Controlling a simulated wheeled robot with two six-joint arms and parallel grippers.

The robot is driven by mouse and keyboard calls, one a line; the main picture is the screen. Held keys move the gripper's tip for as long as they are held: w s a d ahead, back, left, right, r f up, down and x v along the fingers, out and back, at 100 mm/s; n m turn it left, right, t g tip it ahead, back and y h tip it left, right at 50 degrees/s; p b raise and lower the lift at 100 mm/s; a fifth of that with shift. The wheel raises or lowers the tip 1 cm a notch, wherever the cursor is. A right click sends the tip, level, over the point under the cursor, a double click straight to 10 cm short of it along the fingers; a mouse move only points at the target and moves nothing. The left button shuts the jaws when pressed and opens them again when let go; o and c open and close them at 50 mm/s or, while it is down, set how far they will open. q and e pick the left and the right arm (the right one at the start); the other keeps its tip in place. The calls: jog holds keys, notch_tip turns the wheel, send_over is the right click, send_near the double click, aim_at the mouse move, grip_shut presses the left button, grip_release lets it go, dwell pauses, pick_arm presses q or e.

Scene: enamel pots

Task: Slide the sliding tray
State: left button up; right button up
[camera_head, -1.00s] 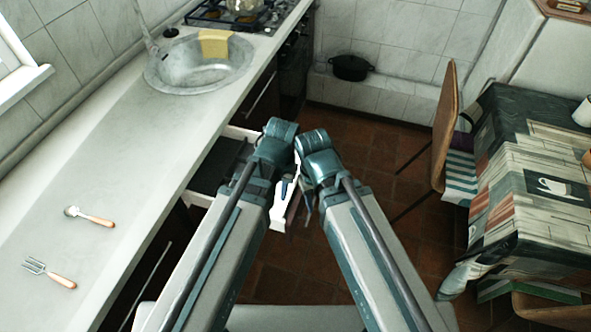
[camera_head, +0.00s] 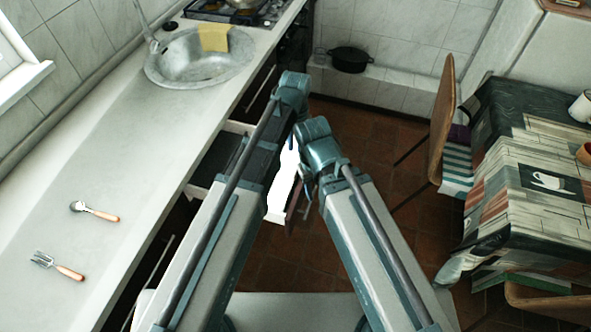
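The sliding tray (camera_head: 212,164) appears to be the pulled-out, drawer-like unit with a dark inside and pale edges below the counter, left of my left arm. My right gripper is mostly hidden by my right arm; only a small dark part shows beside the white one.
The counter (camera_head: 100,160) runs along the left with a spoon (camera_head: 95,211), a fork (camera_head: 57,265) and a sink (camera_head: 190,62). A chair (camera_head: 443,120) and a table with a patterned cloth (camera_head: 540,225) stand at the right. Brown tiled floor (camera_head: 375,140) lies clear ahead.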

aim_at(296, 172)
pick_arm(q)
notch_tip(296, 172, down, 13)
jog(key=b, duration=1.2)
jog(key=shift+r, duration=0.2)
grip_shut()
dwell(0.5)
